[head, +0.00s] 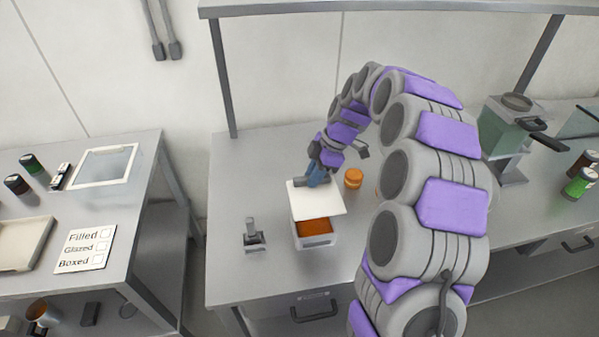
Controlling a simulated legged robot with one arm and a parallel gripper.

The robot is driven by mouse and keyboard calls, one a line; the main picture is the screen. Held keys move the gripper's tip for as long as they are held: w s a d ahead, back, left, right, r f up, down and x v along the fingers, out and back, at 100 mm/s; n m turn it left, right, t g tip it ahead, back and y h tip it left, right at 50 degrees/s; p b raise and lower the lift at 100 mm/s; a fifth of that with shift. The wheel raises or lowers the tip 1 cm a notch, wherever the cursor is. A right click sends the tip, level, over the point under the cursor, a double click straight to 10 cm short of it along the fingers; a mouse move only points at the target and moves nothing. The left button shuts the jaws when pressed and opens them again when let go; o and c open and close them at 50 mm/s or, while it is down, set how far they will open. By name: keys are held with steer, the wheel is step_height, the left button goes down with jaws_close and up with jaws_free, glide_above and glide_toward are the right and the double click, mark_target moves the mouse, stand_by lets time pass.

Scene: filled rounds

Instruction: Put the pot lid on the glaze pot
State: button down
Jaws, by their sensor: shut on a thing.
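The pot lid (318,204) is a flat white square plate near the middle of the grey bench. My gripper (314,182) is shut on it at its back edge, where a blue part shows between the fingers. The glaze pot (315,241) is a white square container with orange-brown glaze inside. The lid covers the back part of the pot's opening in this view, and the front part shows open. I cannot tell whether the lid touches the pot's rim or is held above it.
A small orange jar (353,178) stands right of the lid. A small grey device (254,236) stands left of the pot. A glass-sided machine (502,135) is at the right. A side table with a checklist card (84,249) is at the left. The bench's front left is clear.

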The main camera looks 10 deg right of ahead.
mark_target(314, 191)
steer(key=shift+s+d+f, duration=0.15)
steer(key=shift+s+d, duration=0.05)
steer(key=shift+s, duration=0.25)
steer(key=shift+x, duration=1.2)
steer(key=shift+d+f+b, duration=0.1)
steer(key=shift+f+b, duration=0.15)
steer(key=shift+f, duration=0.55)
steer(key=shift+d+f+b, duration=0.15)
steer(key=shift+f+b, duration=0.1)
steer(key=shift+f, duration=0.6)
steer(key=shift+b+x, duration=0.7)
steer(key=shift+x, duration=0.55)
steer(key=shift+d+f, duration=0.1)
steer(key=shift+d, duration=0.05)
steer(key=shift+d, duration=0.15)
steer(key=shift+f+b, duration=0.15)
steer(key=shift+b, duration=0.25)
steer(key=shift+c, duration=2.3)
jaws_free()
